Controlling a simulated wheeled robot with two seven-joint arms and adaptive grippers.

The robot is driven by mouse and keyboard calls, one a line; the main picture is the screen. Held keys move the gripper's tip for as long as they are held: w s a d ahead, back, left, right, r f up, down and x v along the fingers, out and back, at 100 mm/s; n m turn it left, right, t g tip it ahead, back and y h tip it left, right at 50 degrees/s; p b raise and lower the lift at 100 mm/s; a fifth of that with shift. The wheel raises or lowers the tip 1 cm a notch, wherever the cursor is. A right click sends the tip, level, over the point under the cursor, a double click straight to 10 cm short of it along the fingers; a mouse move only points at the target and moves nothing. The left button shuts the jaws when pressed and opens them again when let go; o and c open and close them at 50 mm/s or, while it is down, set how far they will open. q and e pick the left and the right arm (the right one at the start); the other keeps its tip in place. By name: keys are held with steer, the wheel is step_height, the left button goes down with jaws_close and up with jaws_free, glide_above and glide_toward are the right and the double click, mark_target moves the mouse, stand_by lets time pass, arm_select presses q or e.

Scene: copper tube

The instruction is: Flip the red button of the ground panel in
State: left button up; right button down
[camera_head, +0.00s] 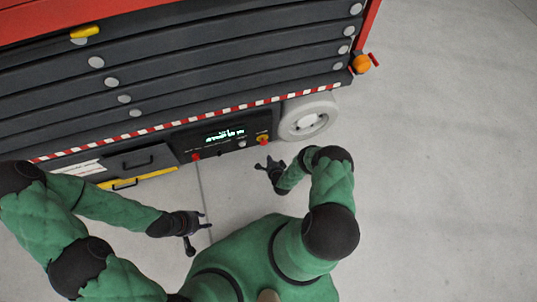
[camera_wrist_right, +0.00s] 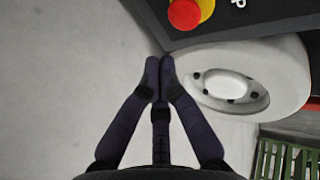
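The ground panel (camera_head: 222,137) is a dark strip low on the cabinet's front, with a lit green display. A red button with a yellow collar (camera_head: 263,139) sits at its right end. The same red button (camera_wrist_right: 184,14) shows large at the top of the right wrist view. A second small red part (camera_head: 196,156) is at the panel's left. My right gripper (camera_head: 264,165) is just below the red button, apart from it. In the right wrist view its fingertips (camera_wrist_right: 160,68) meet with nothing between them. My left gripper (camera_head: 198,231) is lower left, fingers spread and empty.
A pale wheel (camera_head: 309,117) is right of the panel and close to my right gripper. An orange lamp (camera_head: 362,63) sticks out at the cabinet's corner. A yellow-edged handle area (camera_head: 138,178) is to the left. The grey floor (camera_head: 440,180) at right is clear.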

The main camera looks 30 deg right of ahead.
steer(key=shift+p+v, duration=0.95)
steer(key=shift+v, duration=2)
steer(key=a+r+n+g+y+p, duration=0.2)
steer(key=a+r+n+g+y, duration=0.3)
steer(key=a+r+n, duration=0.55)
steer(key=s+a+r+n+g, duration=0.3)
steer(key=s+r, duration=0.5)
steer(key=r, duration=0.3)
steer(key=s+a+r+n+g+y, duration=0.1)
steer(key=s+a+r+n+g, duration=0.2)
steer(key=s+a+r, duration=0.3)
step_height(320, 180, up, 5)
steer(key=shift+s+f+n+y+p, duration=0.15)
steer(key=shift+s+n+y+p, duration=0.2)
steer(key=shift+s+n, duration=0.65)
steer(key=shift+s+a, duration=0.1)
steer(key=shift+a, duration=0.05)
